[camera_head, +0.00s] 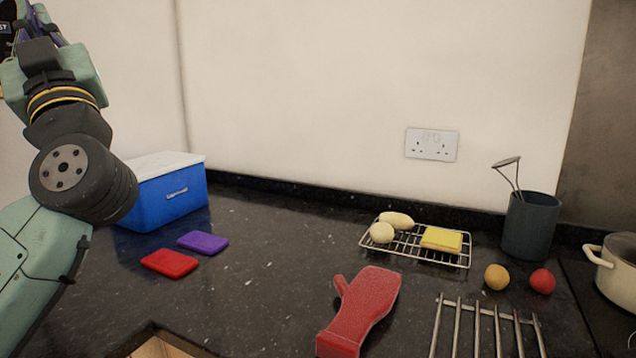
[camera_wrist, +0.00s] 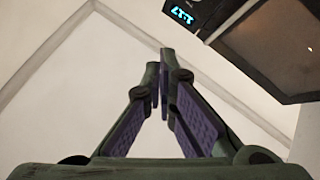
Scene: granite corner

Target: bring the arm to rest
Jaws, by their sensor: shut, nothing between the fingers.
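My gripper (camera_wrist: 163,62) shows in the wrist view with its purple-padded fingers meeting at the tips, shut and empty. Behind it are only pale wall surfaces and a dark appliance. In the head view my arm rises along the left edge, bent upward, well above the counter. The gripper end is at the top left corner, mostly cut off by the picture edge. Nothing touches the gripper.
The dark counter (camera_head: 260,270) holds a blue cooler (camera_head: 160,200), red (camera_head: 169,263) and purple (camera_head: 203,242) pads, a red mitt (camera_head: 365,302), a wire rack (camera_head: 405,247), a utensil pot (camera_head: 530,228) and a cooking pot (camera_head: 618,270). An appliance with a lit display (camera_wrist: 183,14) is at the wrist view's upper right.

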